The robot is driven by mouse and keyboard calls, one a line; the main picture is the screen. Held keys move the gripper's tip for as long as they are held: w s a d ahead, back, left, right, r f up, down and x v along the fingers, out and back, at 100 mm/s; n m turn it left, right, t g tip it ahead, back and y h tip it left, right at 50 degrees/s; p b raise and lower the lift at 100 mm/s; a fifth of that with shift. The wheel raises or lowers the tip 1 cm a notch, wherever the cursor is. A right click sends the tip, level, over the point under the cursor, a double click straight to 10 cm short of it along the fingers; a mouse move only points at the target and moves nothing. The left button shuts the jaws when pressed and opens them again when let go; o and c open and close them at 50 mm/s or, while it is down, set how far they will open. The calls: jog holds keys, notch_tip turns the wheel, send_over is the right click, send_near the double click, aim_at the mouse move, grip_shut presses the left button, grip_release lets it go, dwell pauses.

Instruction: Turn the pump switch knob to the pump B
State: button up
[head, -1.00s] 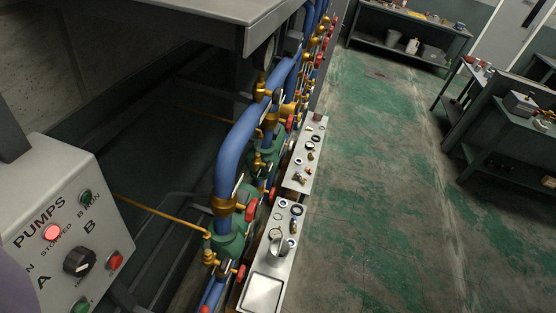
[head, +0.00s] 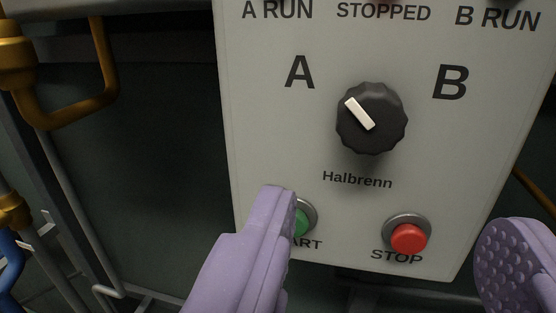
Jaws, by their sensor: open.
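The black pump switch knob (head: 372,120) is on the grey pump panel (head: 270,140) in the upper middle of the head view. Its white pointer tilts up and left, toward the letter A (head: 300,73). The letter B (head: 451,83) is to the right of the knob. My gripper (head: 385,240) is open, with two purple fingers in the lower part of the view, one left and one right. The fingertips are below the knob and apart from it, with nothing between them but the panel behind. The left finger partly covers the green start button (head: 302,222).
The red stop button (head: 408,239) is below right of the knob, between the fingers in the picture. Gold and blue pipes (head: 60,110) are at the left edge. Dark space lies on both sides of the panel.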

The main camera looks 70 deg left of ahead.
aim_at(373, 129)
jog(key=x, duration=0.9)
jog(key=shift+w+a+p, duration=0.1)
jog(key=shift+a+p, duration=0.05)
jog(key=shift+p, duration=0.25)
jog(key=shift+w+a, duration=0.1)
jog(key=shift+c, duration=1.3)
jog(key=c, duration=0.8)
jog(key=m+p, duration=0.2)
jog(key=m, duration=0.1)
jog(key=shift+r+p, duration=0.15)
jog(key=shift+p, duration=0.25)
jog(key=shift+m+p, duration=0.55)
jog(key=shift+m, duration=0.25)
